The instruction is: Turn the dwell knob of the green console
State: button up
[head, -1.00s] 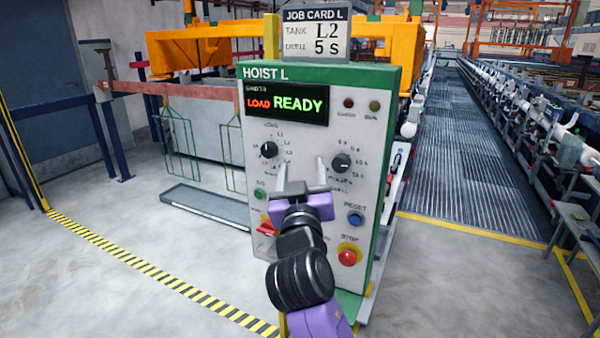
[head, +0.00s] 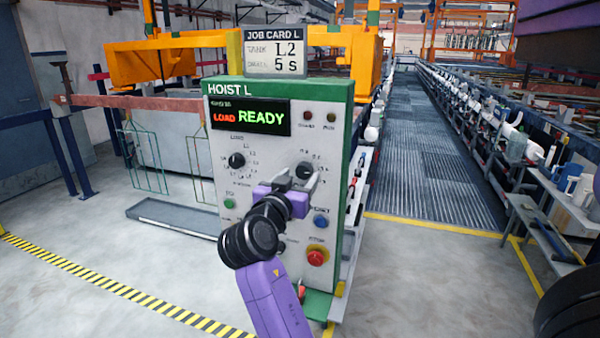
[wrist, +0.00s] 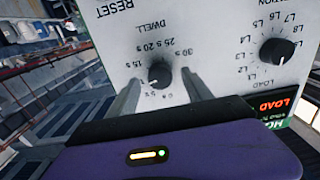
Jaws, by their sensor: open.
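The green-framed console (head: 346,140), headed HOIST L, has a light grey face. Its black dwell knob (head: 304,171) is at the right of the face and shows whole in the wrist view (wrist: 160,73). My gripper (head: 297,177) is open in front of the knob. In the wrist view its fingers lie either side of the knob, with gaps; whether they reach knob depth I cannot tell. The job card (head: 275,52) reads tank L2, dwell 5 s.
A second black knob (head: 236,160) sits left of the dwell knob. A green button (head: 229,203), a blue button (head: 320,221) and a red stop button (head: 316,257) are lower on the face. The display (head: 249,117) reads LOAD READY.

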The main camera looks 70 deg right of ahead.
jog(key=shift+d, duration=0.8)
grip_shut()
jog(key=shift+n, duration=0.3)
jog(key=n+p, duration=0.2)
jog(key=n, duration=0.1)
jog(key=shift+r, duration=0.1)
jog(key=shift+n+p, duration=1.2)
jog(key=shift+n, duration=0.9)
